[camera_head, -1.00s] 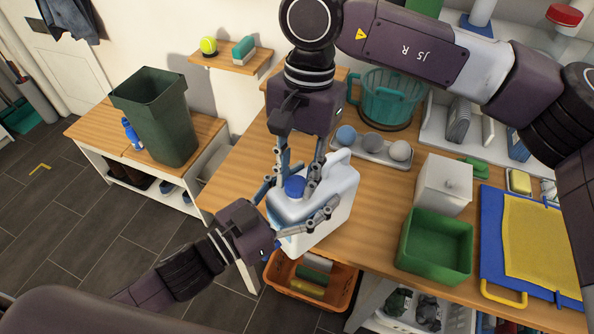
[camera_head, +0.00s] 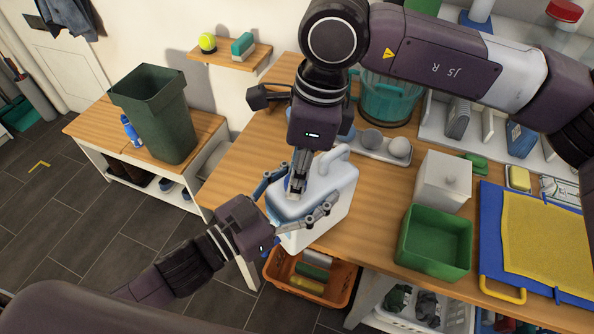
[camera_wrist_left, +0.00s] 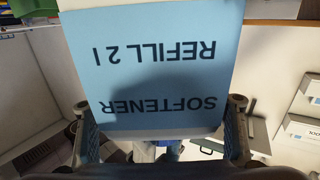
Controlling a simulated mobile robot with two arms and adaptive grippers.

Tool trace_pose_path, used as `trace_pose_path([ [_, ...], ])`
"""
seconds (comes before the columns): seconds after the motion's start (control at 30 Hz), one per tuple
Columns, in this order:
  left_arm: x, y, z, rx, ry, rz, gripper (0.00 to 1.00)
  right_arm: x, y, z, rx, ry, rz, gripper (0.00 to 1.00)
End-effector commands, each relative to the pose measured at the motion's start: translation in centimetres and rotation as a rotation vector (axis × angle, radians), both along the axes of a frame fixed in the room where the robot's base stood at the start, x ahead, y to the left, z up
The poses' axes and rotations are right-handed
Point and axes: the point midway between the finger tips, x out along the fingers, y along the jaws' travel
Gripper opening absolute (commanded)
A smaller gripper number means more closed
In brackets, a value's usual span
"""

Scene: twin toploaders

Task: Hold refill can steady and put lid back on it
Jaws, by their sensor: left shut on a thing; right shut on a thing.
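The refill can (camera_head: 322,200) is a white jug with a handle, upright on the front edge of the wooden worktop. Its blue label, reading SOFTENER REFILL 2 l, fills the left wrist view (camera_wrist_left: 160,65) upside down. My left gripper (camera_head: 299,193) is shut around the can from the front, one finger on each side; both fingers also flank the label in the wrist view. My right gripper (camera_head: 296,188) points straight down at the can's top and is shut on the lid. Its fingers, seen edge-on, hide the lid and the can's mouth, so I cannot tell how the lid sits.
Behind the can are a tray of balls (camera_head: 383,149) and a teal bucket (camera_head: 388,100). An orange crate (camera_head: 338,298) is below the edge.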

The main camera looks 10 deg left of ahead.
Motion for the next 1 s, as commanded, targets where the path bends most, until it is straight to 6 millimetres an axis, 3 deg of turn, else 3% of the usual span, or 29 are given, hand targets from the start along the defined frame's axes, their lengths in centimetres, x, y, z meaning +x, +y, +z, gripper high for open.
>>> trace_pose_path([
  [1.0,-0.14,-0.22,0.53,-0.007,-0.010,-0.007,0.00,-0.05,0.44,0.06,-0.024,0.018,-1.757,0.20],
])
